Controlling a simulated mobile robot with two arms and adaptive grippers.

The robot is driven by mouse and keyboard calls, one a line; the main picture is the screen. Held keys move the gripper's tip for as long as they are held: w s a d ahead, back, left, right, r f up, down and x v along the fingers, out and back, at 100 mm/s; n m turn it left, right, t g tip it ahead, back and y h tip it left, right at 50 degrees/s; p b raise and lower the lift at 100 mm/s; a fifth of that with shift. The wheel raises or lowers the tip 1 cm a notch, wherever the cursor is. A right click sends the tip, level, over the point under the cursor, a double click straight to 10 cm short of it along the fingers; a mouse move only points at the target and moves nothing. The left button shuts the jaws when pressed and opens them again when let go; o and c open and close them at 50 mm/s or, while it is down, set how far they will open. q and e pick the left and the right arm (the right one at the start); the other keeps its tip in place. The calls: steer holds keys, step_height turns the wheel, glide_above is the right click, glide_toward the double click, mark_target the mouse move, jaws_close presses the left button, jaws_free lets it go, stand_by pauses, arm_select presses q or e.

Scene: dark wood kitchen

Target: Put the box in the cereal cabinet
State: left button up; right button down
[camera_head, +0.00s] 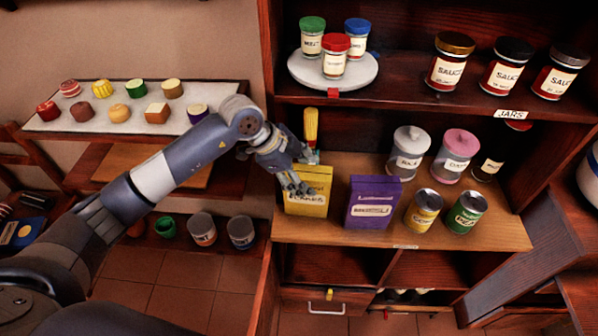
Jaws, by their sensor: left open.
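A yellow box (309,200) stands upright on the middle shelf (330,236) of the open dark wood cabinet, at the shelf's left end. A purple box (374,204) stands upright to its right with a small gap. My left gripper (300,187) comes in from the left. It is open, with its fingers in front of the upper left part of the yellow box. I cannot tell whether they touch it. The gripper hides part of the box's top. My right gripper is out of view.
A yellow can (423,212) and a green can (467,213) stand right of the purple box. Jars (405,153) stand behind. A turntable (368,85) with jars is above. A tray of small foods (228,93) is at left.

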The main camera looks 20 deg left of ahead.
arm_select(q)
steer(key=shift+f+b, duration=0.2)
steer(key=shift+b, duration=0.25)
steer(key=v, duration=0.1)
steer(key=b+v, duration=0.1)
steer(key=v, duration=0.3)
steer(key=shift+s+a+f+b, duration=0.2)
steer(key=shift+a+f+b, duration=0.05)
steer(key=shift+a+b, duration=0.15)
steer(key=s+a+b, duration=0.4)
steer(key=s+a, duration=0.2)
steer(key=a, duration=0.3)
steer(key=shift+s+r, duration=0.2)
steer(key=shift+r, duration=0.05)
